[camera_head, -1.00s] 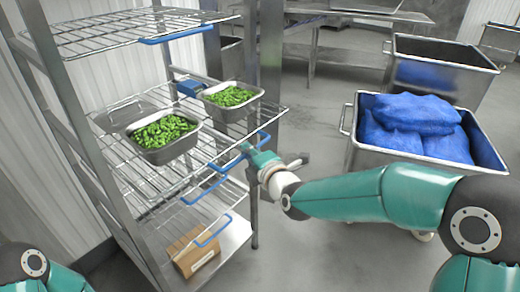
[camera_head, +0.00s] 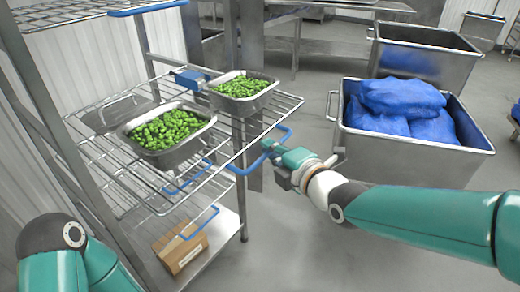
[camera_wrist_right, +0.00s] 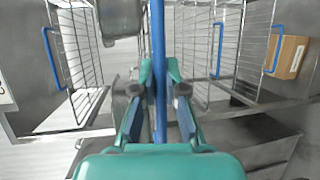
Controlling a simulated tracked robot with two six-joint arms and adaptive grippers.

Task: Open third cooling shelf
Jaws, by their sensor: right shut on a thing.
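A metal rack holds several wire shelves with blue handles. The shelf (camera_head: 283,108) bearing two trays juts out toward the right of the rack. My right gripper (camera_head: 270,148) is shut on that shelf's blue handle (camera_head: 238,170). In the right wrist view the handle (camera_wrist_right: 158,60) runs upright between the fingers of my right gripper (camera_wrist_right: 158,85). One tray of green vegetables (camera_head: 168,158) sits near the front, and another tray (camera_head: 247,106) sits farther back. Part of my left arm shows at lower left, but its gripper is out of view.
A top wire shelf (camera_head: 62,14) is above. Lower shelves have blue handles (camera_head: 202,222), and a cardboard box (camera_head: 180,248) stands at the bottom. A steel bin with blue bags (camera_head: 400,165) stands at right, another bin (camera_head: 425,68) behind it. Floor between rack and bins is clear.

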